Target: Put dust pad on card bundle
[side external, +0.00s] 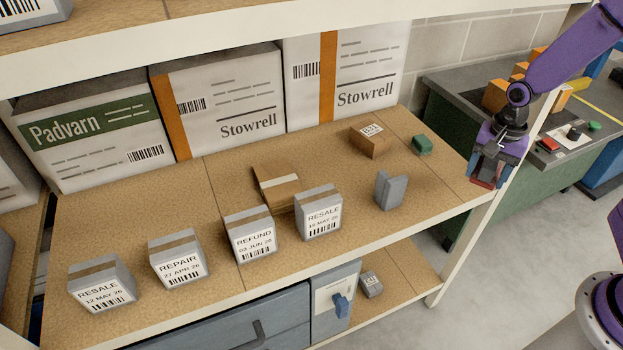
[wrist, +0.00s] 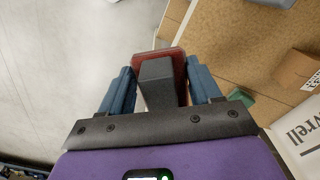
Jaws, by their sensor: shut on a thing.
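My gripper (side external: 488,170) is at the right end of the shelf, above its front edge. In the wrist view, its blue fingers (wrist: 163,85) are closed on a dark grey block with a red plate behind it, which I take to be the dust pad (wrist: 180,72). The pad's red part also shows below the fingers in the side view (side external: 482,184). The card bundle appears to be the flat brown stack with a pale band (side external: 279,184), lying mid-shelf. Its front is partly hidden by white boxes. My gripper is well to its right.
A grey bracket (side external: 389,191), brown carton (side external: 370,140) and green block (side external: 421,144) stand between bundle and gripper. Large cartons (side external: 222,100) fill the back, below an upper shelf.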

